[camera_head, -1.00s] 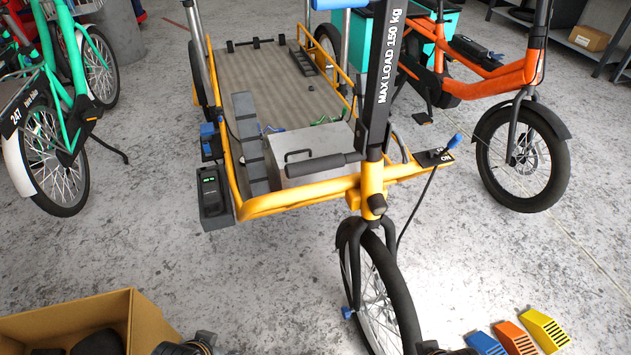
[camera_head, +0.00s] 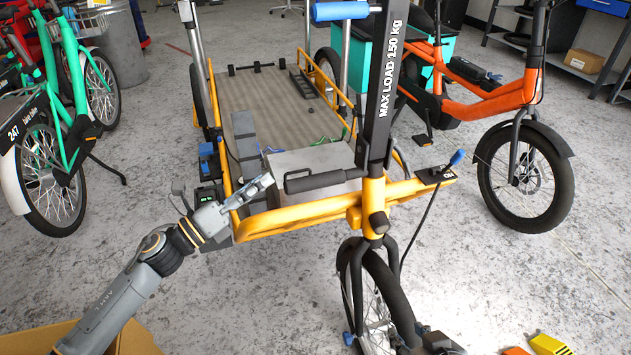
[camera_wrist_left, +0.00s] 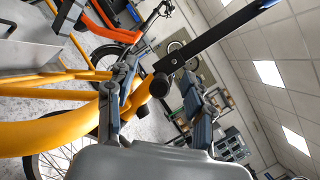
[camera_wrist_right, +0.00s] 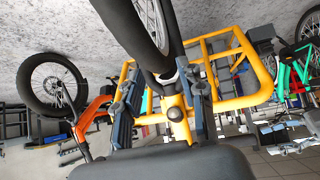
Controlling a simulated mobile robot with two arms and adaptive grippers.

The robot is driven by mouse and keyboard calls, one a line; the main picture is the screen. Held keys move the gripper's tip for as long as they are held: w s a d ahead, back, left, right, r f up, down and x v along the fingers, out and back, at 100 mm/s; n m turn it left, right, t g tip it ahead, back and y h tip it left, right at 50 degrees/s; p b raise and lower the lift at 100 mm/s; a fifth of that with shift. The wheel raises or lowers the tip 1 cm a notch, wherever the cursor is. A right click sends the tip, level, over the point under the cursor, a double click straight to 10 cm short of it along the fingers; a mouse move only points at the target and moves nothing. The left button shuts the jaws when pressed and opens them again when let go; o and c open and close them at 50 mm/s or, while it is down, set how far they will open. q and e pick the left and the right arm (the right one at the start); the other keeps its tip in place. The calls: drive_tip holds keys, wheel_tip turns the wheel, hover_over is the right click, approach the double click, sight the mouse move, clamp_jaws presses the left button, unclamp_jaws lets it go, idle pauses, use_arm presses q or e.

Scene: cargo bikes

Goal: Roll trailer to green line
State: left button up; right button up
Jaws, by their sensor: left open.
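The trailer, a flatbed with a yellow frame (camera_head: 296,216), stands on the grey floor with its front wheel (camera_head: 376,300) nearest me. Its upright black bar (camera_head: 385,85) reads "MAX LOAD 150 kg" and carries a blue grip (camera_head: 340,11). A black handle (camera_head: 314,179) sticks out left from the bar. My left gripper (camera_head: 262,188) is open and empty at the front left of the frame, just short of the black handle. My right gripper (camera_wrist_right: 160,115) has its fingers apart, with the trailer's front beyond them; contact is unclear. No green line is visible.
A green bike (camera_head: 60,130) stands at the left and an orange bike (camera_head: 500,85) at the right. A cardboard box (camera_head: 135,340) is at the bottom left, partly behind my arm. A yellow block (camera_head: 549,344) lies bottom right.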

sight(315, 181)
use_arm(q)
drive_tip(key=d+m+g, duration=0.2)
drive_tip(key=d+m, duration=0.1)
drive_tip(key=w+d+m+g+h, duration=0.1)
drive_tip(key=d+m+g, duration=0.2)
drive_tip(key=d+m, duration=0.1)
drive_tip(key=w+d+f+m+g, duration=0.1)
drive_tip(key=d+m+g, duration=0.1)
drive_tip(key=d+m, duration=0.1)
drive_tip(key=shift+d+g+h+b, duration=0.15)
drive_tip(key=shift+g+h+b, duration=0.15)
drive_tip(key=shift+x, duration=0.8)
use_arm(e)
drive_tip(key=shift+w+a+r+t+y, duration=0.1)
drive_tip(key=shift+w+a+r+t, duration=0.15)
drive_tip(key=shift+w+r+t, duration=0.3)
drive_tip(key=shift+w+a+r+t+y, duration=0.1)
drive_tip(key=shift+w+a+r+t, duration=0.1)
drive_tip(key=shift+w+r+t, duration=0.35)
drive_tip(key=shift+w+a+r+t+y, duration=0.1)
drive_tip(key=shift+w+a+r+t, duration=0.2)
drive_tip(key=shift+w+r, duration=0.4)
use_arm(q)
drive_tip(key=shift+c, duration=0.2)
use_arm(e)
drive_tip(key=shift+s+r, duration=0.1)
use_arm(q)
clamp_jaws()
